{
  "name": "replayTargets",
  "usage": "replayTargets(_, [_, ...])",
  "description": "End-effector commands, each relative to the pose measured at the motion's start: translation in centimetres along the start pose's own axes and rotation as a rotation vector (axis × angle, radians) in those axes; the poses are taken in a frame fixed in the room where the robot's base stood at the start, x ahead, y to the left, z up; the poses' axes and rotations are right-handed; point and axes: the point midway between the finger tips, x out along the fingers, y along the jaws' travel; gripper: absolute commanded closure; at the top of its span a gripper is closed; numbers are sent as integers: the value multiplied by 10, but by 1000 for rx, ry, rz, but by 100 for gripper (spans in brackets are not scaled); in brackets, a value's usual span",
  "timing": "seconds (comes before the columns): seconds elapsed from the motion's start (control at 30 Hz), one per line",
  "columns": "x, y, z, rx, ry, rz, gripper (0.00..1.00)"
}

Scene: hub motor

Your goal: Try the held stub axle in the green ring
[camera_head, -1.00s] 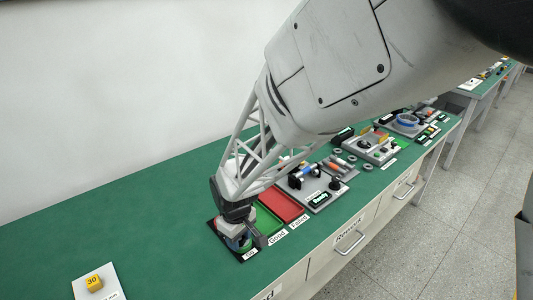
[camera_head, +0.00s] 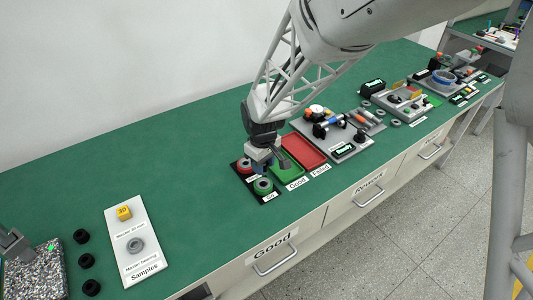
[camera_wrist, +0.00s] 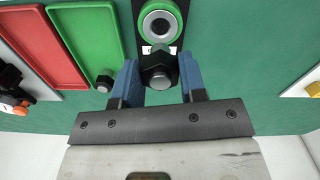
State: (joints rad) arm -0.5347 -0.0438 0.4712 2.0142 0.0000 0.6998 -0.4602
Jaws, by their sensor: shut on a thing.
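My gripper (camera_head: 266,163) is shut on the stub axle (camera_wrist: 158,70), a dark part with a hex end between the two blue fingers in the wrist view. The green ring (camera_head: 263,186) sits on a black plate by the "Go" label, on the front side of my gripper. In the wrist view the green ring (camera_wrist: 160,22) shows just beyond the held axle, with a metal inner ring and a dark, empty-looking centre. The axle appears apart from it; its height above the plate is hard to tell. A red ring (camera_head: 243,166) sits behind, partly hidden by my gripper.
Fixtures stand farther right. A samples card (camera_head: 143,262) and several black parts (camera_head: 81,236) are left, with clear bench between.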

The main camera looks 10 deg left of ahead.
Motion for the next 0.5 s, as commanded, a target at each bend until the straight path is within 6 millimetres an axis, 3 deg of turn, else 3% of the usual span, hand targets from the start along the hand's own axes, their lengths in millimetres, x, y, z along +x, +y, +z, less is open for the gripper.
replayTargets(0.5, [27,0,0,0,0,0,92])
